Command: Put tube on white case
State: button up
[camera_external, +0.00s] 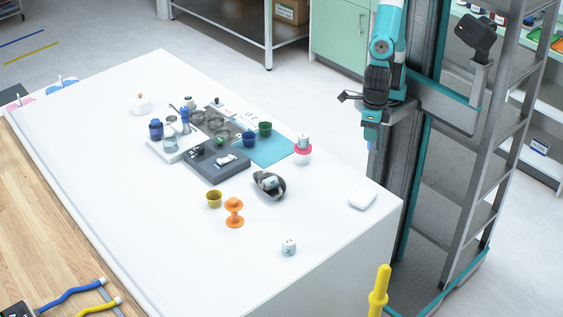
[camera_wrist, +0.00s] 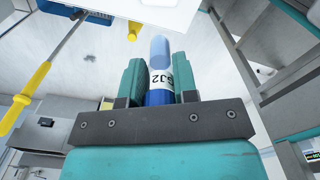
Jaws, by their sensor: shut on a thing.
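The tube (camera_wrist: 159,78) is blue with a white label and a light blue rounded end. My gripper (camera_wrist: 160,70) is shut on it, one teal finger on each side, with the light blue end sticking out past the fingertips. In the external view my gripper (camera_external: 371,136) points down beyond the table's right edge, and the tube's pale blue end (camera_external: 372,146) shows just below it. A small white rounded case (camera_external: 362,197) lies on the table's right corner, below my gripper in the picture and apart from the tube.
The white table (camera_external: 110,150) bears a dark grey tray (camera_external: 222,167), cups, a metal scoop (camera_external: 270,188), an orange stand (camera_external: 234,215) and a small white labelled jar (camera_external: 289,248). A metal ladder frame (camera_external: 480,170) stands at right. The table around the case is clear.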

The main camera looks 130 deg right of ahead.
aim_at(370, 146)
notch_tip(370, 146, down, 18)
jog(key=shift+r, duration=0.2)
jog(key=shift+f+b, duration=0.15)
jog(key=shift+b, duration=0.2)
jog(key=o, duration=0.9)
notch_tip(370, 146, up, 12)
jog(key=shift+f, duration=0.15)
jog(key=shift+r, duration=0.35)
jog(key=s+d+r+m+y, duration=0.1)
jog(key=s+r+m+y, duration=0.3)
jog(key=s+r+m, duration=0.5)
jog(key=shift+s+d+r+m, duration=0.25)
jog(key=shift+s+m, duration=0.5)
jog(key=shift+m, duration=2.95)
